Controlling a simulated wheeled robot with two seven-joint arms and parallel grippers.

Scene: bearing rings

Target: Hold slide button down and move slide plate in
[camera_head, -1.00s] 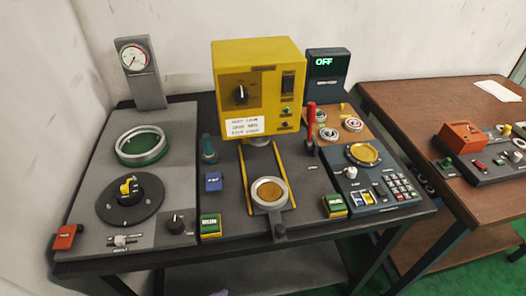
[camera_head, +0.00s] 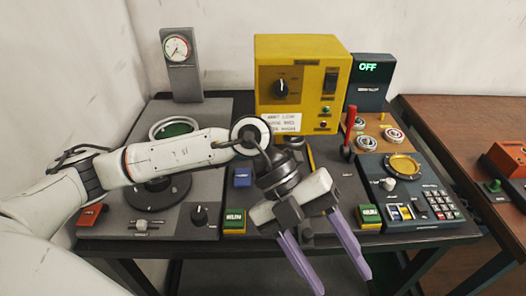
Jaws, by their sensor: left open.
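My left gripper (camera_head: 339,283) has purple fingers and hangs over the front edge of the table, open and empty. Its wrist and body cover the middle of the machine, so the slide plate with its round dish is hidden. A short piece of yellow rail (camera_head: 310,158) shows beside the wrist. A blue button (camera_head: 243,177) sits left of the wrist; its label is too small to read. Green-and-yellow buttons stand at the front left (camera_head: 234,220) and front right (camera_head: 368,216). I cannot tell which one is the slide button. My right gripper is not in view.
The yellow machine head (camera_head: 300,85) stands behind my gripper. A red lever (camera_head: 350,133) rises at its right, near a keypad panel (camera_head: 420,205) and a display reading OFF (camera_head: 368,82). A gauge post (camera_head: 181,65) stands at the back left. A brown table (camera_head: 460,120) is at right.

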